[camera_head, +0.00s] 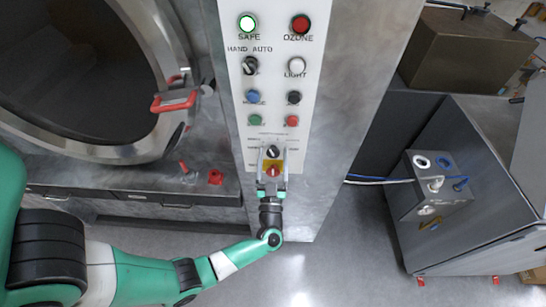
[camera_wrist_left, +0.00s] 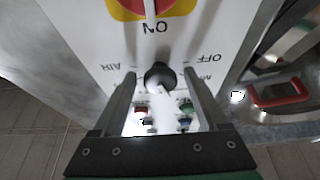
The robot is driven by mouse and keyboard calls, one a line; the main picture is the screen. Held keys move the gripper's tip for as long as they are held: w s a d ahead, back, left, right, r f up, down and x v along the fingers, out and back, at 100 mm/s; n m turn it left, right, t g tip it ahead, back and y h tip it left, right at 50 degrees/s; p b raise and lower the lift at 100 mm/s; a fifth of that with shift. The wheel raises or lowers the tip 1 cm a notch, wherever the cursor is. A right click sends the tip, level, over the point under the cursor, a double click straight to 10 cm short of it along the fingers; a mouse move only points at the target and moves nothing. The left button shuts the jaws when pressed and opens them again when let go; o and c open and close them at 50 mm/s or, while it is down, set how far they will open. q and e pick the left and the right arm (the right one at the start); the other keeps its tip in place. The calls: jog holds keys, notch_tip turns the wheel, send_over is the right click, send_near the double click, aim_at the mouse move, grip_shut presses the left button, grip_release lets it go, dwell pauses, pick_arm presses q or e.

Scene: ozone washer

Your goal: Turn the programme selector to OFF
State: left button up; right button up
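The programme selector (camera_head: 272,152) appears to be the black rotary knob low on the white control panel, just above a yellow-and-red switch (camera_head: 271,168). My left gripper (camera_head: 272,157) reaches up from below, with a finger on each side of the knob. In the left wrist view, the knob (camera_wrist_left: 160,76) shows between the open fingers of the left gripper (camera_wrist_left: 150,74). I cannot tell whether they touch it. The printed OFF label (camera_wrist_left: 209,57) appears upside down, right of the knob. The knob's exact setting is unclear. My right gripper is not in view.
Left is a round steel door (camera_head: 150,140) with a red handle (camera_head: 174,100). Right are a grey cabinet (camera_head: 500,190) and a connector box (camera_head: 435,187). Floor below is clear.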

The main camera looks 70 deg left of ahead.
pick_arm(q)
grip_shut()
jog(key=shift+n+g, duration=0.3)
jog(key=shift+n, duration=0.3)
jog(key=n+g+b, duration=0.1)
jog(key=n, duration=0.1)
jog(key=n+g, duration=0.1)
jog(key=n, duration=0.1)
jog(key=shift+w+y+b, duration=0.15)
jog(key=shift+y+b, duration=0.2)
jog(key=shift+y, duration=0.05)
jog(key=n+g, duration=0.1)
jog(key=n, duration=0.1)
jog(key=n+g+b, duration=0.1)
jog(key=n, duration=0.2)
jog(key=shift+w+d+g, duration=0.1)
jog(key=shift+g, duration=0.2)
jog(key=n+g, duration=0.1)
jog(key=n, duration=0.2)
jog(key=n+g+h+b, duration=0.1)
jog(key=n, duration=0.2)
jog(key=shift+r, duration=0.2)
jog(key=n+g+h, duration=0.1)
jog(key=n, duration=0.3)
jog(key=shift+w+r, duration=0.1)
jog(key=shift+r, duration=0.05)
jog(key=shift+n+h, duration=0.3)
